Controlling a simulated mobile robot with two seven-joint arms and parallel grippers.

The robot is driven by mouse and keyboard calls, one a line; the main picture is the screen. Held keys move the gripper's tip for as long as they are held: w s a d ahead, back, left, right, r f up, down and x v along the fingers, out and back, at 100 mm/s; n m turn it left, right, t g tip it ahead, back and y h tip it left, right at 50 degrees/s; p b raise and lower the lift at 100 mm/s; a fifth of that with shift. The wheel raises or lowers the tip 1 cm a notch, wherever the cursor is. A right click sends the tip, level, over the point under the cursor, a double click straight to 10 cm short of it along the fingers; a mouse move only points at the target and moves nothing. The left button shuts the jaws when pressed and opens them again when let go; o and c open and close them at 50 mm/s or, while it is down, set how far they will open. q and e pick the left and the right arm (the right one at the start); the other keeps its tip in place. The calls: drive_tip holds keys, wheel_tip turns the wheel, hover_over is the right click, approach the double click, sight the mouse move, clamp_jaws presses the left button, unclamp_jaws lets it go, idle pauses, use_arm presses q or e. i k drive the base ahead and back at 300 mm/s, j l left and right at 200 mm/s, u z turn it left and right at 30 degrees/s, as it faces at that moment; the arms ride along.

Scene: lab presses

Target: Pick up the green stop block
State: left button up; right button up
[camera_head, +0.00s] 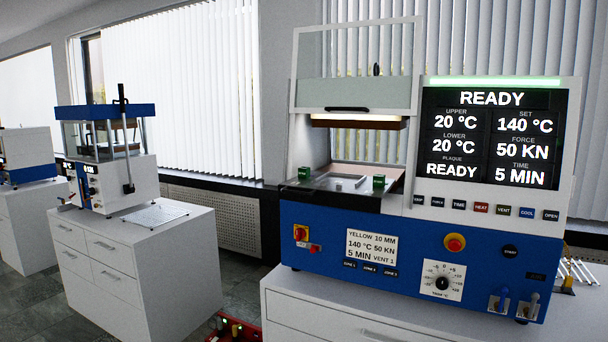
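Two small green blocks show on the lower platen of the blue and white press. One green block (304,173) sits at the platen's left side, and the other green block (379,181) sits at its right front. A pale flat frame or plate (345,182) lies between them. I cannot tell from the picture which of the two the task means. Neither of my grippers is in view.
The press (400,240) stands on a white cabinet (330,315), its glazed guard (355,60) raised. A red tray (235,330) with small green items is at the bottom edge. A smaller press (105,150) stands on another cabinet at left. Grey floor lies between the cabinets.

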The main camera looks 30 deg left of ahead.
sight(303, 172)
drive_tip(key=i+j, duration=0.3)
drive_tip(key=i+j+z, duration=0.15)
drive_tip(key=j, duration=0.4)
drive_tip(key=i+j, duration=0.4)
drive_tip(key=z, duration=0.05)
